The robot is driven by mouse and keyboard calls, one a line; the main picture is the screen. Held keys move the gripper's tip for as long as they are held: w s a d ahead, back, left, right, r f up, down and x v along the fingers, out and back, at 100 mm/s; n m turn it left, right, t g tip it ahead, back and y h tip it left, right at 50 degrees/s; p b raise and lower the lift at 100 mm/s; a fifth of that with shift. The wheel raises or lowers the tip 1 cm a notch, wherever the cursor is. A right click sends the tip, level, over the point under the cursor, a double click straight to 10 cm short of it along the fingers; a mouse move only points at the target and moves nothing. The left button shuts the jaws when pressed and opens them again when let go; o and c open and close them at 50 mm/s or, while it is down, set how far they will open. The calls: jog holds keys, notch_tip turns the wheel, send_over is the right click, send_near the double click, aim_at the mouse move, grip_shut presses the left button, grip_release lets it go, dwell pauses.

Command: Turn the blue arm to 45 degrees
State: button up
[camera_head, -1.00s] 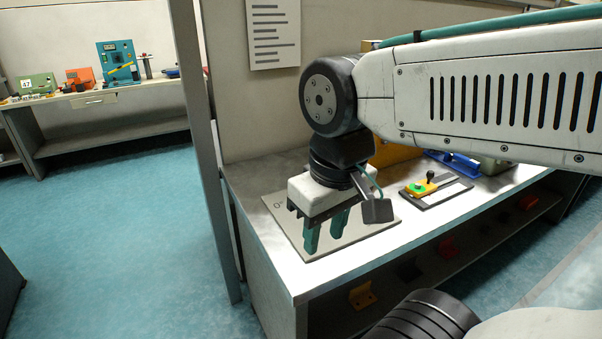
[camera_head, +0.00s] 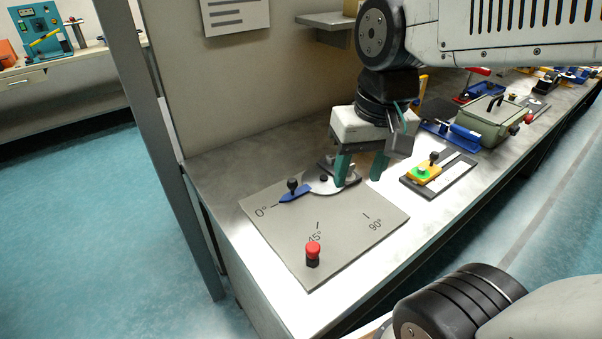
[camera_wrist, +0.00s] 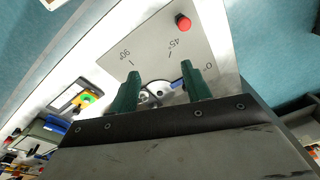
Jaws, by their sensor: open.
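The blue arm (camera_head: 295,194) lies on a grey plate (camera_head: 270,231) and points at the 0° mark, with a black knob standing on it. Its pivot end is a pale round disc (camera_head: 327,186). The plate also bears 45° and 90° marks and a red-topped peg (camera_head: 313,254) beside 45°. My gripper (camera_head: 359,182) is open and empty, with teal fingers pointing down near the pivot disc, right of the blue arm's knob. In the wrist view, my gripper's fingers (camera_wrist: 157,88) frame the disc, and the left-hand finger overlaps the 90° side. Most of the blue arm is hidden there.
A yellow slider with a green button (camera_head: 421,173) sits on a dark-framed plate to the right. Behind it are a blue bracket (camera_head: 461,140) and a green box (camera_head: 490,119). The bench's front strip is clear.

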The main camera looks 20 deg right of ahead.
jog(key=w+a+f+m, duration=0.1)
jog(key=w+f+m, duration=0.2)
jog(key=w, duration=0.6)
jog(key=m+y, duration=0.1)
jog(key=m, duration=0.3)
send_over(293, 179)
jog(key=s+d, duration=0.1)
notch_tip(293, 179, down, 7)
jog(key=f, duration=0.5)
jog(key=w+f, duration=0.1)
jog(key=f, duration=0.1)
jog(key=shift+a+f, duration=0.2)
jog(key=shift+a, duration=0.2)
grip_shut()
